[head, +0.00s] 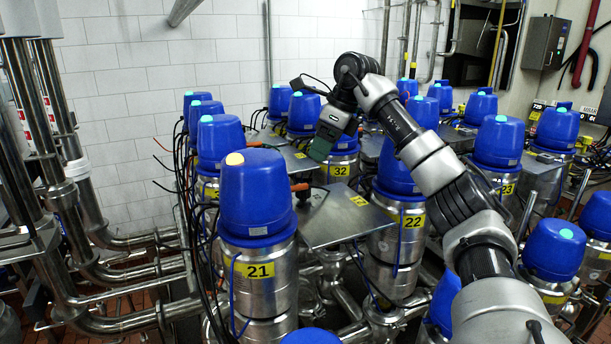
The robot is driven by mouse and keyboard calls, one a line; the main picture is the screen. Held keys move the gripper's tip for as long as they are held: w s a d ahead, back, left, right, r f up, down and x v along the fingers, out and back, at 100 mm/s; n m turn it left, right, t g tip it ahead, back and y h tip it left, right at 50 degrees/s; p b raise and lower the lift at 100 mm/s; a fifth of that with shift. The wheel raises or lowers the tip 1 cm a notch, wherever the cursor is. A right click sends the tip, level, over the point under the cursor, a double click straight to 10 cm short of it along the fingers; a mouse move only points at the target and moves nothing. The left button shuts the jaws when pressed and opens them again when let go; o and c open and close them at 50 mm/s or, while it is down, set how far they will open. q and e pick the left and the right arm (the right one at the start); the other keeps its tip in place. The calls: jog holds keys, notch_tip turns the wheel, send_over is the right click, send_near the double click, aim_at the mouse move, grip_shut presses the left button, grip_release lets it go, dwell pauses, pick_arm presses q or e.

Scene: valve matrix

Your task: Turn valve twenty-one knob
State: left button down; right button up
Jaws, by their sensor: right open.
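Valve 21 is the large blue-capped steel valve (258,200) at the front, left of centre, with a yellow "21" label (260,270). A small orange-handled part (300,187) sits just right of the cap, beside a metal plate (335,220). My right gripper (318,152) hangs pointing down, above and to the right of valve 21, apart from it. It is open, with nothing visible in it; its fingertips are small and hard to make out. My left gripper is out of view.
Valves 22 (398,235), 32 (341,160) and 23 (497,150) crowd close by, with several more behind and at right. Cables and steel pipes (75,230) run along the left. My right arm crosses above the valves. Open space lies above valve 21.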

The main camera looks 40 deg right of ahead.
aim_at(304, 186)
jog(key=a+f, duration=0.1)
jog(key=f, duration=0.1)
jog(key=a+f+p, duration=0.1)
jog(key=a, duration=0.1)
jog(key=shift+s+f, duration=0.1)
jog(key=shift+f, duration=0.3)
jog(key=f, duration=0.1)
jog(key=w+f, duration=0.1)
jog(key=f+p, duration=0.1)
jog(key=shift+w, duration=0.3)
jog(key=shift+d+x, duration=0.2)
jog(key=shift+x, duration=0.85)
jog(key=shift+a, duration=0.2)
jog(key=shift+c, duration=0.8)
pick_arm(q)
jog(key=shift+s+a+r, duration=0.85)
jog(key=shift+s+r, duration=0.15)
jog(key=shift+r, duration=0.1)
pick_arm(e)
jog(key=shift+w, duration=0.1)
jog(key=c, duration=0.8)
